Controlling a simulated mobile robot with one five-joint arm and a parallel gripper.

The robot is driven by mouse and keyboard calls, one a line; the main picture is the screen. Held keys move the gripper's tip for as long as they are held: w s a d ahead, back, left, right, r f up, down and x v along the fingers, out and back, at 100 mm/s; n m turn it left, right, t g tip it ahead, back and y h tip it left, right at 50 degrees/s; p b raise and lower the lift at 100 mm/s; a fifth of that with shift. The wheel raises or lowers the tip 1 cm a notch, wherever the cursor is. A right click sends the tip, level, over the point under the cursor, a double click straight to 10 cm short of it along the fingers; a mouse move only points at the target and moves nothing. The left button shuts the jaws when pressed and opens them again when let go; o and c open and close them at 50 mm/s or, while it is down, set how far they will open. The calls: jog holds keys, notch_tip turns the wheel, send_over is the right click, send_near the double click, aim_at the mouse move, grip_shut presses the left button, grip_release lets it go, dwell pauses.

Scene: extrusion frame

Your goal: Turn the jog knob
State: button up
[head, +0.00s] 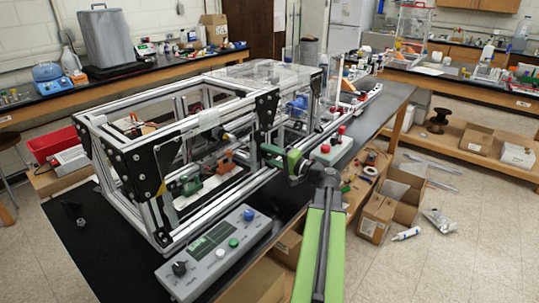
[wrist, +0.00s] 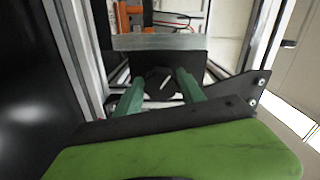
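My gripper (head: 268,155) reaches leftward from the end of my green arm, beside the near right side of the metal frame, in the head view. In the wrist view its two green fingers (wrist: 161,76) are apart. A round black knob (wrist: 160,80) with a white pointer line, slanted up to the right, shows between the fingertips. It sits on the dark front of a grey-topped box (wrist: 150,42). I cannot tell whether the fingers touch it. In the head view, a grey control box (head: 215,255) in front carries another black knob (head: 179,268), apart from my gripper.
The aluminium extrusion frame (head: 150,215) stands close to my gripper, with black corner plates. Red-topped posts (head: 341,131) stand beyond my gripper. Cardboard boxes (head: 377,217) are on the floor at right.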

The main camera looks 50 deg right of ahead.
jog(key=shift+o, duration=1.1)
jog(key=s+d, duration=0.1)
jog(key=s, duration=1.6)
jog(key=shift+s+d, duration=0.2)
